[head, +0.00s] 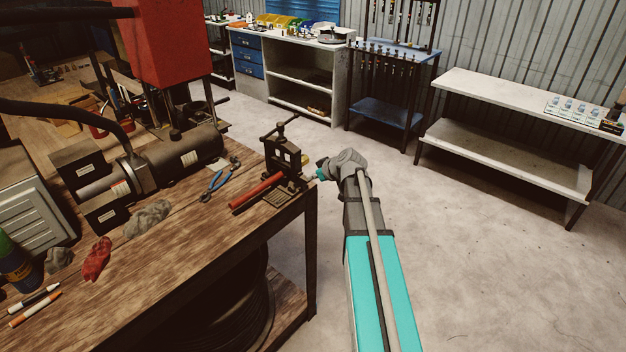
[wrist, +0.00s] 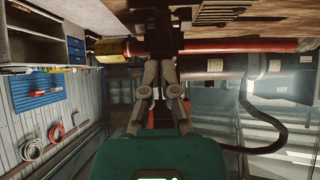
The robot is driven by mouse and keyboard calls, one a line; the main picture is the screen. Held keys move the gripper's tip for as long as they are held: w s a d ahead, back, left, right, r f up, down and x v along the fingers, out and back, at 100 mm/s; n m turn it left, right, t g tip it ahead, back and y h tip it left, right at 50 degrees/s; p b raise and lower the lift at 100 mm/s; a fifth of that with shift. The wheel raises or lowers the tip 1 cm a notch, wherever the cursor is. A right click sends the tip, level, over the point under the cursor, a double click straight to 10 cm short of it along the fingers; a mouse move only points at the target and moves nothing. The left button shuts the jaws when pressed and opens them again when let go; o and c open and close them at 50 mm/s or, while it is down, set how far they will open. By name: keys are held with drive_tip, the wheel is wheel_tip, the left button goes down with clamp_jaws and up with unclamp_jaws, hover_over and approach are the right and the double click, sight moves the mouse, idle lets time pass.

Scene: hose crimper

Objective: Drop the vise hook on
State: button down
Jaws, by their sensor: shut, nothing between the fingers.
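The dark vise (head: 285,158) stands at the near right corner of the wooden workbench, with a T-handle on top. A red hose (head: 257,190) runs out of its left side along the bench. In the wrist view the dark vise (wrist: 153,30) crosses the hose (wrist: 235,46), and a brass fitting (wrist: 111,49) shows at the hose's end. My gripper (wrist: 161,62) is shut and empty, its fingertips close in front of the vise; contact cannot be told. In the head view my wrist hides most of the gripper, just right of the vise. The hook cannot be told apart from the vise body.
The workbench (head: 185,245) also holds blue-handled pliers (head: 220,178), a motor unit (head: 185,152), a red rag (head: 97,258) and markers. The floor right of the bench is open, up to a white shelf table (head: 490,98).

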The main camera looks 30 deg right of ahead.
drive_tip(key=shift+s+a+f+b, duration=0.1)
drive_tip(key=shift+a+f+b, duration=0.1)
drive_tip(key=shift+f+b, duration=0.3)
idle(0.6)
